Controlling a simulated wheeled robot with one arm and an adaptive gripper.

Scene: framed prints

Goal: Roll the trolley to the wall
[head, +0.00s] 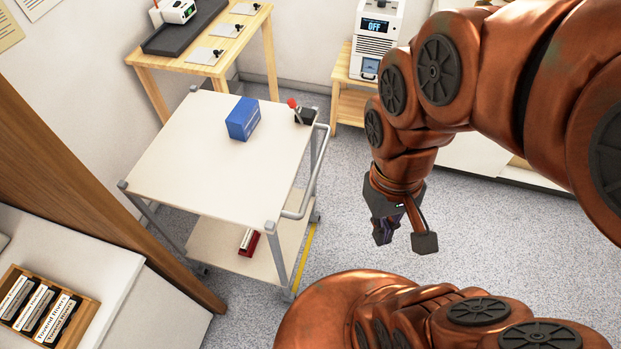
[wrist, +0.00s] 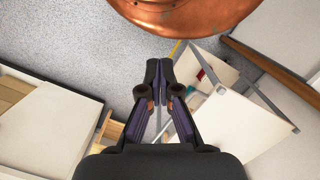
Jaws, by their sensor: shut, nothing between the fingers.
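The trolley (head: 190,152) stands left of centre in the head view, with a white top, grey metal posts and a lower shelf. Its grey push handle (head: 313,178) runs along its right side. A blue box (head: 243,118) and a small dark device with a red knob (head: 302,115) sit on the top. A red item (head: 248,242) lies on the lower shelf. My gripper (head: 383,236) is to the right of the handle, apart from it, pointing down, shut and empty. In the wrist view the gripper (wrist: 160,82) shows its fingers together; the trolley (wrist: 235,115) is to the right.
A wooden table (head: 232,45) with cards stands against the back wall behind the trolley. A wooden stand (head: 345,98) bears a white machine reading OFF (head: 376,38). A brown wooden panel (head: 90,185) and a white counter (head: 140,310) are at left. A yellow floor line (head: 305,258) runs beside the trolley.

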